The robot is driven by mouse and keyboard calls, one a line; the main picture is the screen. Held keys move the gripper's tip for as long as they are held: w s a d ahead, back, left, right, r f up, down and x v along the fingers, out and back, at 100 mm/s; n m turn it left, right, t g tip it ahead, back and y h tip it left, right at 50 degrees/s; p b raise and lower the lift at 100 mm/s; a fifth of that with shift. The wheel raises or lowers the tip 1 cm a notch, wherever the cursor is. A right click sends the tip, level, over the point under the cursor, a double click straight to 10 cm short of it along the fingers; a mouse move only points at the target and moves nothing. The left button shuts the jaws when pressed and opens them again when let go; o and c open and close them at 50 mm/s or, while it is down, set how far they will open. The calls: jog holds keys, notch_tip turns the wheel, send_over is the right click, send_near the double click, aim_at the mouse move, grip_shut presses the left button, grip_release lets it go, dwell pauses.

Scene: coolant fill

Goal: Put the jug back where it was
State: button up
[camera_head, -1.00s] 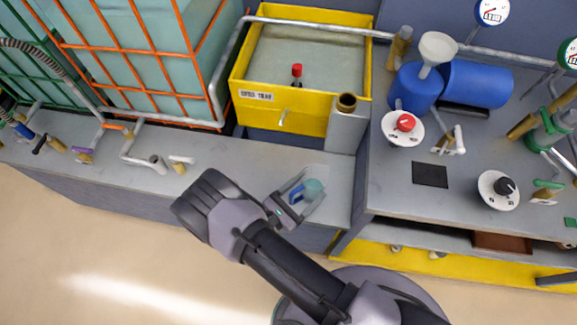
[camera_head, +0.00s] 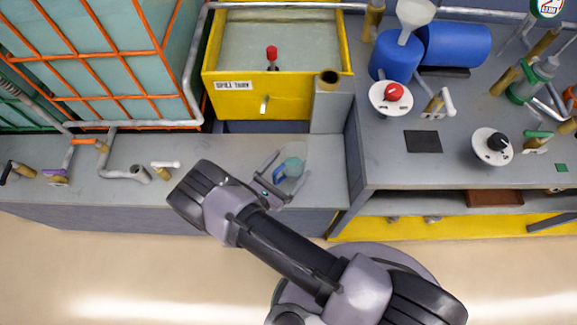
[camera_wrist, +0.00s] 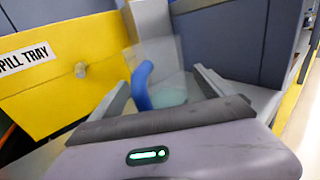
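The jug (camera_head: 293,167) is clear, with pale teal liquid low in it and a blue handle. It appears upright on the low grey bench, in front of the grey post. My gripper (camera_head: 288,166) reaches over the bench from the front, its two fingers spread wide with the jug between them. In the wrist view, the blue handle (camera_wrist: 142,86) faces my palm between the fingers, with gaps beside it. The clear walls are faint, so any contact between fingertips and jug is hard to make out.
The higher right bench holds a black square (camera_head: 423,141), dials and a blue drum (camera_head: 392,58). Pipe fittings stand at left.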

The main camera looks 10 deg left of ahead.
jog(key=shift+r+p, duration=0.35)
jog(key=p+v, duration=0.1)
jog(key=v, duration=1.1)
jog(key=shift+f, duration=0.2)
jog(key=w+d+r+m+g+h, duration=0.1)
jog(key=w+d+r+m+g, duration=0.3)
jog(key=r, duration=0.3)
jog(key=w+d+r+m+g+h, duration=0.1)
jog(key=d+r+m+g+h, duration=0.15)
jog(key=r+m+g, duration=0.3)
jog(key=w+d+r+m+g+h, duration=0.1)
jog(key=w+d+r+m+g, duration=0.25)
jog(key=r+m, duration=0.35)
jog(key=s+d+r+m+t+y, duration=0.1)
jog(key=s+d+r+m+y, duration=0.3)
jog(key=r+m, duration=0.5)
jog(key=s+d+r+m+t+y, duration=0.1)
jog(key=s+d+r+m+y, duration=0.4)
jog(key=d+r+m+y, duration=0.4)
notch_tip(320, 180, up, 4)
jog(key=shift+d+f+m, duration=0.2)
jog(key=shift+d+m, duration=0.45)
jog(key=shift+d, duration=0.1)
